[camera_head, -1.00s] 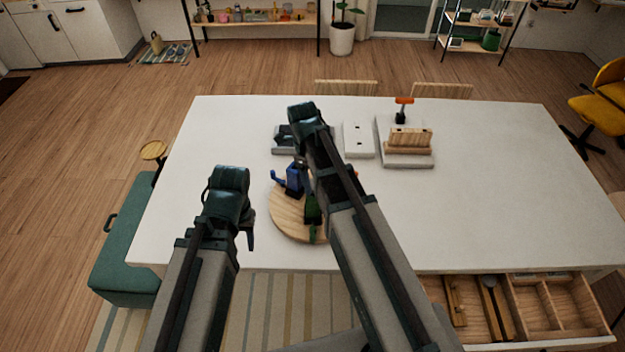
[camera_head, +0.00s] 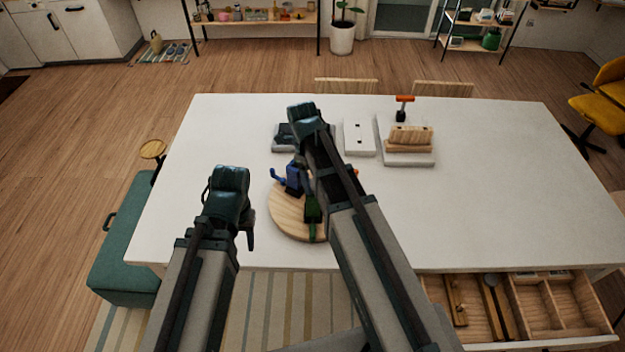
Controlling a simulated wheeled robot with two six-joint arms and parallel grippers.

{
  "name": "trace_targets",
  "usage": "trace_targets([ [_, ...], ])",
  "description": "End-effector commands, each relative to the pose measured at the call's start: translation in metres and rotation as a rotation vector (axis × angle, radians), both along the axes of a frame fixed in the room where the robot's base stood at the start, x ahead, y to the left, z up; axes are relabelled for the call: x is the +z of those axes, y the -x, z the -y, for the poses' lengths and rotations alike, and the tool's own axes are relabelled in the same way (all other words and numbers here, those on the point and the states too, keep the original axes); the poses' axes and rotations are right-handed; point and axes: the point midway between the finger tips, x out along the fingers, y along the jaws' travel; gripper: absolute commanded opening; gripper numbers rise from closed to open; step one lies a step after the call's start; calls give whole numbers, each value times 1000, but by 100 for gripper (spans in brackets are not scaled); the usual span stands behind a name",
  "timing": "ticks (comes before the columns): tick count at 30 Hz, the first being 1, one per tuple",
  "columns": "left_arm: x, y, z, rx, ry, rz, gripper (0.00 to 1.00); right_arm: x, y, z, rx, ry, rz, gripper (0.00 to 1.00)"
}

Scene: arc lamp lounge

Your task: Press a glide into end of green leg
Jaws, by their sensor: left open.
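A round wooden board (camera_head: 284,218) lies on the white table near its front edge, partly behind my right arm. A blue piece (camera_head: 293,180) stands on it, and a dark green piece (camera_head: 313,211), perhaps the green leg, lies at its right side. A bit of orange shows just right of my right arm. I cannot make out a glide or the leg's end. My left gripper (camera_head: 248,232) is open and apart from the board, to its left; only a dark finger shows. My right arm reaches over the board, and its gripper is hidden behind the arm.
An open drawer (camera_head: 540,318) with tools juts out front right. The table's right side is clear.

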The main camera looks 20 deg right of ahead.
Motion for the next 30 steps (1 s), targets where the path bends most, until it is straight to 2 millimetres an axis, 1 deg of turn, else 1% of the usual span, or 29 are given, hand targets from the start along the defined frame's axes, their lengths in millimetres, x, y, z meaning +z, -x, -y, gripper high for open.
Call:
trace_targets([
  [25,-21,0,0,0,0,0,52,-21,0,0,0,0,0,6],
  [26,-21,0,0,0,0,0,52,-21,0,0,0,0,0,60],
  [30,-20,0,0,0,0,0,52,-20,0,0,0,0,0,85],
])
